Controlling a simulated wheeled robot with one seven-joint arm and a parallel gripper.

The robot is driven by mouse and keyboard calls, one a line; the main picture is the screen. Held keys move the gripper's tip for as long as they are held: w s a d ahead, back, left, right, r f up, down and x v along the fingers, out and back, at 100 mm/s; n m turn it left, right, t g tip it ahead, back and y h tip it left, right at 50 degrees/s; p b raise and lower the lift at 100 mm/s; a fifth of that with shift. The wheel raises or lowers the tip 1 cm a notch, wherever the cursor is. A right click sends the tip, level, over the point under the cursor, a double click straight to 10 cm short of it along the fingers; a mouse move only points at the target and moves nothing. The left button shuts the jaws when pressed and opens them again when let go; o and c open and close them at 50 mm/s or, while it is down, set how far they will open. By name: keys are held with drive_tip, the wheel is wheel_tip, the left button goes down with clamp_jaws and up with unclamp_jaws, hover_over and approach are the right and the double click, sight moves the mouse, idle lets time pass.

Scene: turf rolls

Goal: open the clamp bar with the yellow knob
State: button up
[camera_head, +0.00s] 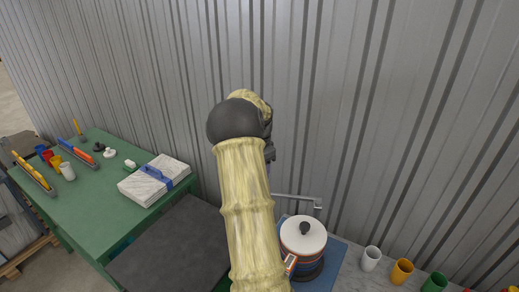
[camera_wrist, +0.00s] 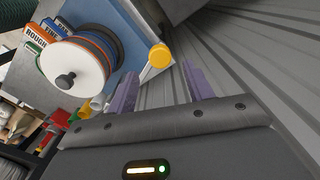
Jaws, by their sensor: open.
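The yellow knob (camera_wrist: 160,55) shows in the wrist view, on the end of a short pale bar (camera_wrist: 149,73), beside a stack of coloured discs under a white round plate (camera_wrist: 72,68) with a dark knob. My gripper (camera_wrist: 159,70) is open and empty; its two purple fingers stand apart, with the yellow knob appearing between and beyond their tips. I cannot tell how far off it is. In the head view a grey bar (camera_head: 292,196) runs behind the white plate (camera_head: 303,234). My arm hides the yellow knob and my gripper there.
A ribbed metal wall (camera_head: 400,110) stands close behind. White, orange and green cups (camera_head: 402,271) stand right of the disc stack. At the left, a green table (camera_head: 85,195) carries a wrapped white bundle (camera_head: 155,180) and small items. A dark flat surface (camera_head: 170,250) is bare.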

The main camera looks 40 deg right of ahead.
wheel_tip(320, 180, up, 10)
drive_tip(key=b, duration=0.1)
drive_tip(key=shift+r+b, duration=0.15)
drive_tip(key=shift+b, duration=0.2)
drive_tip(key=s+a+f+n+t+b, duration=0.15)
drive_tip(key=a+f+n, duration=0.3)
drive_tip(key=a, duration=0.55)
drive_tip(key=s+a+f+n, duration=0.25)
drive_tip(key=a+n, duration=0.25)
drive_tip(key=a, duration=0.5)
drive_tip(key=s+a+f+n+b, duration=0.15)
drive_tip(key=a+f+n, duration=0.3)
drive_tip(key=a, duration=0.55)
drive_tip(key=s+a+f+n+t, duration=0.1)
drive_tip(key=s+a+f+n, duration=0.1)
drive_tip(key=s+a+n, duration=0.3)
drive_tip(key=s+a, duration=0.2)
drive_tip(key=s, duration=0.1)
drive_tip(key=shift+a+f+n, duration=0.25)
drive_tip(key=shift+f+n, duration=0.1)
drive_tip(key=shift+n, duration=0.05)
drive_tip(key=c, duration=0.3)
drive_tip(key=shift+w, duration=0.1)
drive_tip(key=shift+c, duration=0.2)
